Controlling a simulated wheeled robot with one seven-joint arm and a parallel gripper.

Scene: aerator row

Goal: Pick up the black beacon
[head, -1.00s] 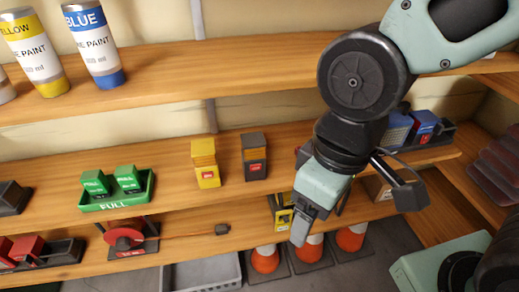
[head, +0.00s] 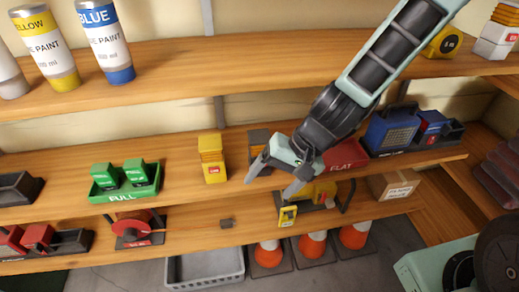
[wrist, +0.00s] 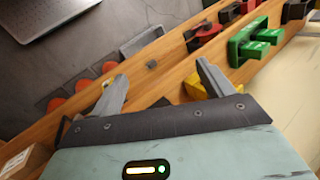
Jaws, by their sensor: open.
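The black beacon (head: 257,138) stands on the middle shelf in the head view, just right of a yellow beacon (head: 212,158). In the wrist view my two fingers (wrist: 158,75) are spread. A dark shape low between them may be the black beacon, but I cannot tell. Part of the yellow beacon (wrist: 193,87) shows by the right finger.
A green tray (head: 126,192) holds green blocks at left. A red FLAT item (head: 346,156) and a blue box (head: 392,130) stand right of my gripper. The lower shelf holds a small dark block (head: 226,224) and a yellow tool (head: 287,215). The upper shelf (head: 270,60) overhangs.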

